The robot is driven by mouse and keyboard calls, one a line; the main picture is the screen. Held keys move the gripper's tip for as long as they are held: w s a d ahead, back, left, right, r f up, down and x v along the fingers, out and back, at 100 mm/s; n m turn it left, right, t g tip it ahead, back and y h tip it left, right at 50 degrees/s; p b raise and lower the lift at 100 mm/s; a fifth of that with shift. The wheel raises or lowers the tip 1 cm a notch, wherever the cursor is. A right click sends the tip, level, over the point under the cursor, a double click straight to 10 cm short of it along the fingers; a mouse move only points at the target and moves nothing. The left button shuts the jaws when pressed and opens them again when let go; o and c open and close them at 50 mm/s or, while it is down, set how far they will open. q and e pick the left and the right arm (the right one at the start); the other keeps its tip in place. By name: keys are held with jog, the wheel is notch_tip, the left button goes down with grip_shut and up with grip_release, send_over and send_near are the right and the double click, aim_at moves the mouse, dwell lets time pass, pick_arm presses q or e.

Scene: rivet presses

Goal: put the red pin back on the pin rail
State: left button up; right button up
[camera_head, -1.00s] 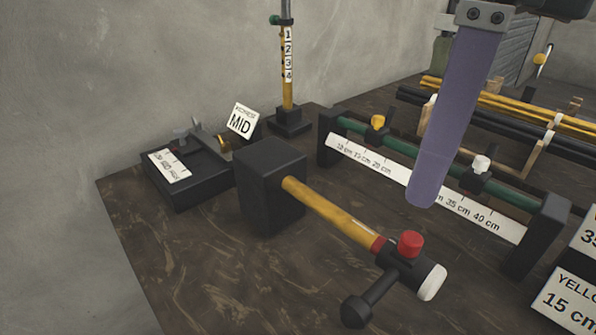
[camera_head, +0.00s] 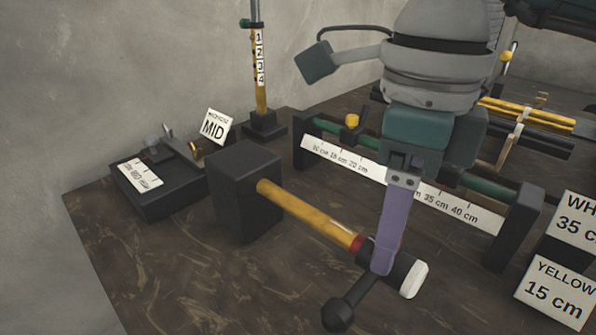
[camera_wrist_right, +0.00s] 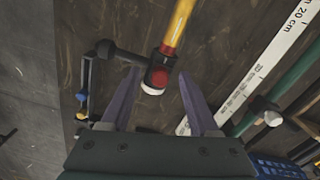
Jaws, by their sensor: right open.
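The red pin (camera_wrist_right: 158,77) shows in the right wrist view as a red knob at the end of a yellow bar (camera_wrist_right: 178,28), beside a white-tipped black cross-piece. In the head view, a purple finger of my right gripper (camera_head: 383,268) covers almost all of it. In the right wrist view my right gripper (camera_wrist_right: 158,74) is open, its two purple fingers on either side of the red knob. I cannot tell whether they touch it. At that view's left is a dark rack (camera_wrist_right: 84,88) with coloured parts; I cannot tell whether it is the pin rail. My left gripper is not in view.
The yellow bar (camera_head: 310,215) runs from a black block (camera_head: 247,190). Behind it, a green rail (camera_head: 335,130) with a ruler (camera_head: 345,158) carries a yellow knob (camera_head: 352,121). A "MID" device (camera_head: 160,185) stands at left. Label cards (camera_head: 555,292) stand at right. The front-left tabletop is clear.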

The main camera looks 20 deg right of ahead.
grip_shut()
dwell(0.4)
jog(key=shift+r, duration=0.15)
